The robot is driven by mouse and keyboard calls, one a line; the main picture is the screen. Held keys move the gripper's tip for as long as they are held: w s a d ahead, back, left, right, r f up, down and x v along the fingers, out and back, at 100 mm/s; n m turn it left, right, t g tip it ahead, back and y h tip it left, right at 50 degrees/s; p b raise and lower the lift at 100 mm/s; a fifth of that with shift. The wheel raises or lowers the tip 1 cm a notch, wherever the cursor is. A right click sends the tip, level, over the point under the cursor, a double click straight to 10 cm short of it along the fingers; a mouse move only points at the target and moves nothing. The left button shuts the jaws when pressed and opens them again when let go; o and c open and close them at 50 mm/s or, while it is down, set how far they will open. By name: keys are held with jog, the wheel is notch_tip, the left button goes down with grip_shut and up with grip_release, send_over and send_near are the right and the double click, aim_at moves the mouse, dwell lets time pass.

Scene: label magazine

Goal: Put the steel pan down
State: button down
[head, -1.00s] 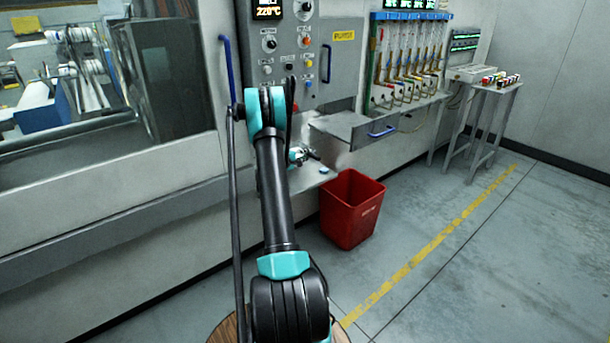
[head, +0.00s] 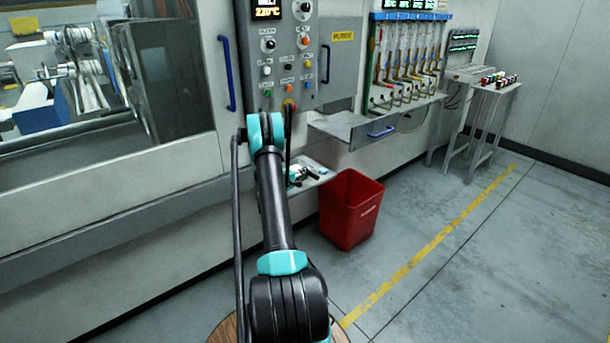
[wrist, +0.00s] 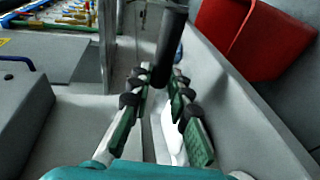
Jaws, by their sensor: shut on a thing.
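My gripper (head: 300,176) is low in front of the machine, partly behind my own arm in the head view. In the wrist view, its green-padded fingers (wrist: 162,74) are shut on a dark, round bar (wrist: 172,45), which looks like the handle of the steel pan. The bar stands out beyond the fingertips. The pan's body cannot be made out in either view. My gripper is close above a pale ledge (head: 325,174) below the machine's open drawer, left of the red bin. Contact between the pan and the ledge cannot be told.
The red bin (head: 350,210) stands on the floor just right of the ledge. The grey drawer (head: 345,128) with a blue handle juts out above. A control panel (head: 290,60) rises behind my arm.

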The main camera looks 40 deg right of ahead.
jog(key=shift+f, duration=0.15)
jog(key=c, duration=1.4)
grip_release()
